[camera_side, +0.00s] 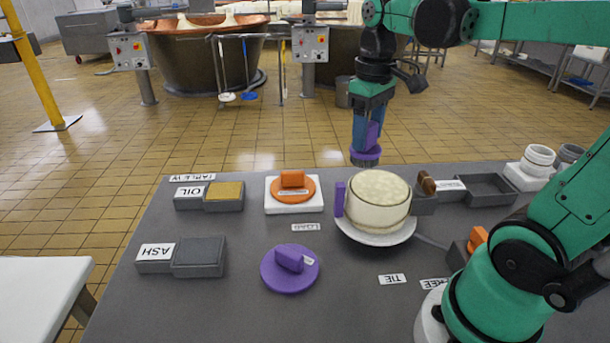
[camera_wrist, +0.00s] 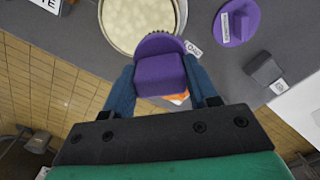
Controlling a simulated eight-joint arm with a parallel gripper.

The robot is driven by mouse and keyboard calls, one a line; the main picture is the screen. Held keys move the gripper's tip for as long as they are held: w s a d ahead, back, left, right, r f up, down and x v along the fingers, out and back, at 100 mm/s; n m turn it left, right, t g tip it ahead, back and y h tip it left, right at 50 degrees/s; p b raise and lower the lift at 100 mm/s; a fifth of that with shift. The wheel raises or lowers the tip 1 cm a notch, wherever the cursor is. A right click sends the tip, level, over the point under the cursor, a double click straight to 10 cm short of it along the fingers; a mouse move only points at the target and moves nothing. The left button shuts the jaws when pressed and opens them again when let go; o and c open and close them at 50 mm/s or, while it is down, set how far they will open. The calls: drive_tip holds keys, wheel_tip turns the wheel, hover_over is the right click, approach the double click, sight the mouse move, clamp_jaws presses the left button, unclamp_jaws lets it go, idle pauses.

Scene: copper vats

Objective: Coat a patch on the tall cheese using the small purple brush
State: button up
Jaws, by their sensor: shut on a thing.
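The cheese (camera_side: 379,188) is a pale round block with a mottled top, standing on a white plate (camera_side: 376,240). It also shows at the top of the wrist view (camera_wrist: 142,22). A purple upright piece (camera_side: 339,199) stands against its left side. My gripper (camera_side: 367,128) has its blue fingers shut on the small purple brush (camera_side: 366,153). The brush hangs upright, its dark bristles down, above the table's far edge and behind the cheese, apart from it. In the wrist view the purple brush (camera_wrist: 160,72) sits between both fingers, and its round head overlaps the cheese's near rim.
A purple disc with a handle (camera_side: 290,268) lies front left. An orange disc (camera_side: 291,188) sits on a white block. Grey boxes marked OIL (camera_side: 225,195) and ASH (camera_side: 198,256) stand left. A dark tray (camera_side: 486,188) and white cup (camera_side: 538,158) are right.

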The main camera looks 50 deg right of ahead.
sight(364, 161)
drive_tip(key=shift+f, duration=1.95)
drive_tip(key=shift+s+d+f, duration=0.2)
drive_tip(key=shift+f, duration=0.3)
drive_tip(key=shift+c, duration=0.6)
drive_tip(key=shift+s+d, duration=0.25)
drive_tip(key=shift+d, duration=0.05)
drive_tip(key=shift+s+d+f, duration=0.25)
drive_tip(key=shift+d, duration=0.05)
drive_tip(key=shift+s+d+f, duration=0.15)
drive_tip(key=shift+s+d, duration=0.65)
clamp_jaws()
drive_tip(key=shift+s+d, duration=0.9)
drive_tip(key=shift+w+a, duration=2.5)
drive_tip(key=shift+s+d+f, duration=0.1)
drive_tip(key=shift+s+d, duration=2.4)
drive_tip(key=shift+d, duration=0.15)
drive_tip(key=w+a, duration=0.5)
drive_tip(key=shift+a, duration=0.1)
drive_tip(key=shift+r, duration=4.3)
drive_tip(key=shift+f, duration=0.1)
